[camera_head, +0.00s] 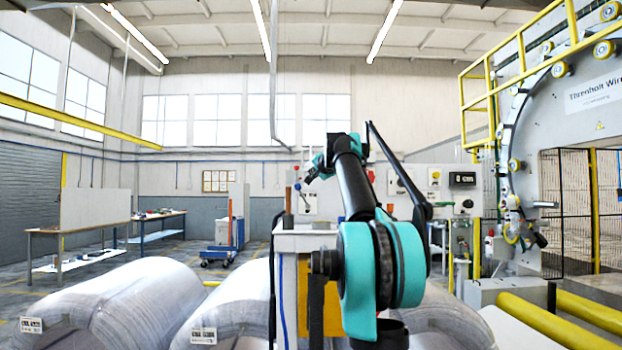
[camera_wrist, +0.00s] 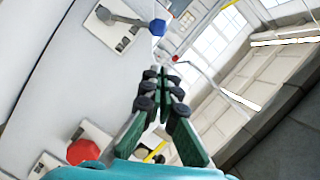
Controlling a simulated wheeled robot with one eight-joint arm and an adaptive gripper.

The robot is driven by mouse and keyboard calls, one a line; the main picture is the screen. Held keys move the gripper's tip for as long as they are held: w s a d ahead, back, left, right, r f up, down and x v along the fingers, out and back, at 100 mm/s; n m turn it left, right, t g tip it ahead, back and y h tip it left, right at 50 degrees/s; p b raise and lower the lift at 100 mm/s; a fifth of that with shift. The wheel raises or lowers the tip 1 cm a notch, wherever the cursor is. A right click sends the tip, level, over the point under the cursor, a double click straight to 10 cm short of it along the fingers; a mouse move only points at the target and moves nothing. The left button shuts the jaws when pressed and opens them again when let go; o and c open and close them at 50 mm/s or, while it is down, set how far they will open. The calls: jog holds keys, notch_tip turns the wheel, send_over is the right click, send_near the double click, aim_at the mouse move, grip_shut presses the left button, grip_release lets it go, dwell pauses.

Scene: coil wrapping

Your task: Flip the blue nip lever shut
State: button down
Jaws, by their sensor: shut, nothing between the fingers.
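The blue nip lever shows in the wrist view as a grey arm on a white plate, tipped by a blue knob (camera_wrist: 158,27). It is near the top middle of that view. My gripper (camera_wrist: 160,72) has its green-and-black fingers shut together and empty. Its fingertips appear just below the blue knob in the picture, with a visible gap between them. In the head view my black and teal arm reaches towards the grey control panel (camera_head: 455,205), and its end is small there.
A red knob (camera_wrist: 82,152) sits on the same panel at the lower left of the wrist view. Large wrapped coils (camera_head: 125,300) lie in front at the left. The wrapping ring (camera_head: 512,150) and yellow rollers (camera_head: 560,325) stand at the right.

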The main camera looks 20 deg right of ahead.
jog(key=s, duration=0.3)
jog(key=s+r, duration=0.1)
jog(key=s, duration=0.1)
jog(key=shift+s, duration=0.3)
